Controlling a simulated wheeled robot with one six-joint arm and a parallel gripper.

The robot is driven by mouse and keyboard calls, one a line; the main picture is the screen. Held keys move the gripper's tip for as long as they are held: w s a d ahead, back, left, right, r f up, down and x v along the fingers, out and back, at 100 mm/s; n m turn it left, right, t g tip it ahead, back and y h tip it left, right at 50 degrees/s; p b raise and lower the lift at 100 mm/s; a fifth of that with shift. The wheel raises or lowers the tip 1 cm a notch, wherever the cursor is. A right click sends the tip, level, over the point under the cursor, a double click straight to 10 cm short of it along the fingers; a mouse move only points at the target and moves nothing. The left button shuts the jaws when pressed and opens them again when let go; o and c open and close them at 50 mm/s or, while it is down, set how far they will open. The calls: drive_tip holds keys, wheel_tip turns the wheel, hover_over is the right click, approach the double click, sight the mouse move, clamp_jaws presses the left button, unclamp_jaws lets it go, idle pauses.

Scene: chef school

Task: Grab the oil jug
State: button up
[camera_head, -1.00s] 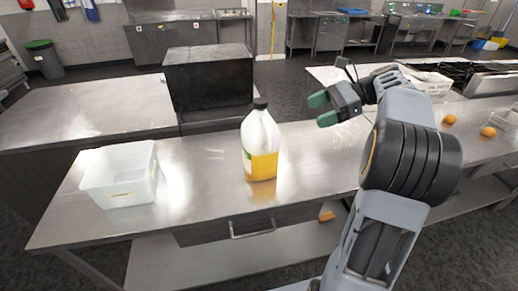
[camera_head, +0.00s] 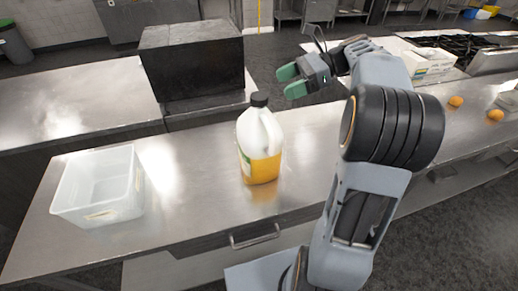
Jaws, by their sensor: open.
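The oil jug (camera_head: 259,150) is a white plastic jug with a black cap and yellow oil in its lower part. It stands upright on the steel table (camera_head: 190,185), near the middle of the view. My gripper (camera_head: 283,82) has green fingertips and is open and empty. It is above and a little to the right of the jug in the picture, apart from it. My arm reaches in from the lower right and covers part of the table to the right of the jug.
A clear plastic bin (camera_head: 98,190) stands on the table to the left. A dark box-shaped unit (camera_head: 192,62) is behind the jug. Two orange fruits (camera_head: 456,101) and a white box (camera_head: 425,62) are at the right. The tabletop between bin and jug is clear.

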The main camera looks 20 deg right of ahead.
sight(257, 96)
drive_tip(key=shift+p+x, duration=0.5)
drive_tip(key=shift+x, duration=3.7)
drive_tip(key=shift+d+f, duration=0.1)
drive_tip(key=shift+f, duration=0.05)
clamp_jaws()
drive_tip(key=shift+w+r, duration=0.1)
drive_tip(key=shift+r, duration=0.1)
